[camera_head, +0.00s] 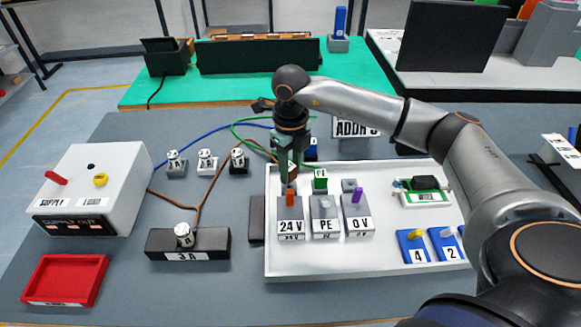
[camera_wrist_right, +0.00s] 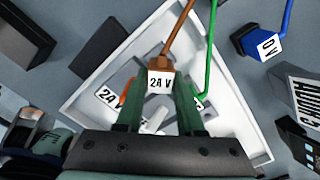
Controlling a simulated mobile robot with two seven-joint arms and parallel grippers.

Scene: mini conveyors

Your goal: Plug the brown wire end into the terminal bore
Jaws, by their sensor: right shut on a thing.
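My right gripper (camera_head: 289,176) is shut on the brown wire end (camera_wrist_right: 160,80), a brown plug with a white "24 V" label. It points down at the grey 24 V terminal (camera_head: 290,224) with an orange lever on the white tray. The wrist view also shows my right gripper (camera_wrist_right: 160,105) and part of the 24 V terminal (camera_wrist_right: 108,96) below left of the plug. The terminal bore is hidden behind the fingers, so I cannot tell whether the plug touches it. The brown wire (camera_wrist_right: 178,32) runs up from the plug. My left gripper is out of view.
PE (camera_head: 325,226) and 0 V terminals (camera_head: 357,224) stand beside the 24 V one. A green plug (camera_head: 320,184) is at PE. A blue 0 V plug (camera_wrist_right: 265,42) lies beyond the white tray (camera_head: 370,268). The supply box (camera_head: 95,175) stands left.

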